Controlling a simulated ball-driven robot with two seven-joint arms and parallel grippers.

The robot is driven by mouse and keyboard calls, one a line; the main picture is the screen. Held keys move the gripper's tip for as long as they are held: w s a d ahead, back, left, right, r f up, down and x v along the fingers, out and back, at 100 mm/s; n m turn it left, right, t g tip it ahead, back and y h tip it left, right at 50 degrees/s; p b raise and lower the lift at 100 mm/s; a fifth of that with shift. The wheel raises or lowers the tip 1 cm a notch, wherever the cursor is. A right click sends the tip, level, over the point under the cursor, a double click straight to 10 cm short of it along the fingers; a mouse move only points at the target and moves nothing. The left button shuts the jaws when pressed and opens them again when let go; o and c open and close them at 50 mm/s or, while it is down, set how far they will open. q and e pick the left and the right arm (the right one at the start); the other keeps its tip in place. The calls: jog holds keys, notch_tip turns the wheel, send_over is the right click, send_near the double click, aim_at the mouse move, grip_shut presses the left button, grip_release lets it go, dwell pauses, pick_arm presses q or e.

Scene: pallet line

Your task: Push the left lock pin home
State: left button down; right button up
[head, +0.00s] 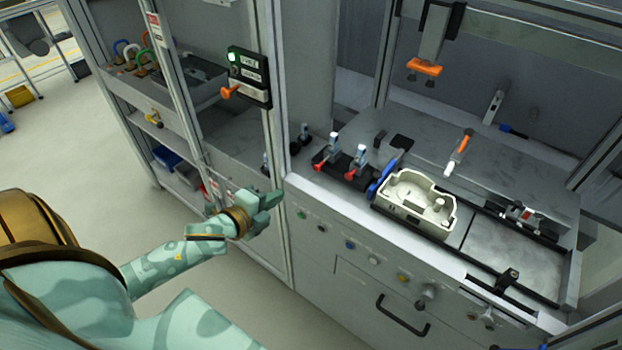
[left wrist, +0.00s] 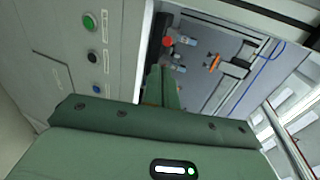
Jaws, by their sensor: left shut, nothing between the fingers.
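Two red-tipped pins or clamps, a left one (head: 325,153) and a right one (head: 355,163), stand on a dark block at the machine's left. A red knob (left wrist: 169,41) shows beyond my fingers in the left wrist view. I cannot tell for sure which part is the left lock pin. My left gripper (head: 278,198) is shut and empty, just outside the machine's left front corner, apart from the pins. Its closed fingers (left wrist: 163,88) point into the machine opening in the left wrist view. My right gripper is out of view.
A cream housing (head: 415,202) sits on the dark-railed line. A front panel carries buttons, a silver knob (head: 428,293) and a black handle (head: 402,318). A frame post (head: 275,130) rises beside my left gripper. A black box (head: 249,77) with an orange handle hangs on the frame.

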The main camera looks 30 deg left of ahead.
pick_arm(q)
jog(key=x, duration=0.3)
jog(key=b, duration=0.2)
send_near(315, 166)
jog(key=w+f, duration=0.2)
jog(key=w, duration=0.1)
jog(key=w+f, duration=0.1)
jog(key=w, duration=0.1)
jog(key=shift+d+f, duration=0.15)
jog(key=shift+d, duration=0.2)
jog(key=shift+w, duration=0.6)
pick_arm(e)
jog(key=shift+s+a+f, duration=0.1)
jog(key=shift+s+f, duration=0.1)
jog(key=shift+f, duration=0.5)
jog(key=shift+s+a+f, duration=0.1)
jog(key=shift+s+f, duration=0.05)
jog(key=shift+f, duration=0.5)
pick_arm(q)
jog(key=w, duration=0.2)
jog(key=shift+w+d+b, duration=0.15)
jog(key=shift+w+b, duration=0.25)
jog(key=shift+w, duration=0.15)
jog(key=shift+r, duration=0.2)
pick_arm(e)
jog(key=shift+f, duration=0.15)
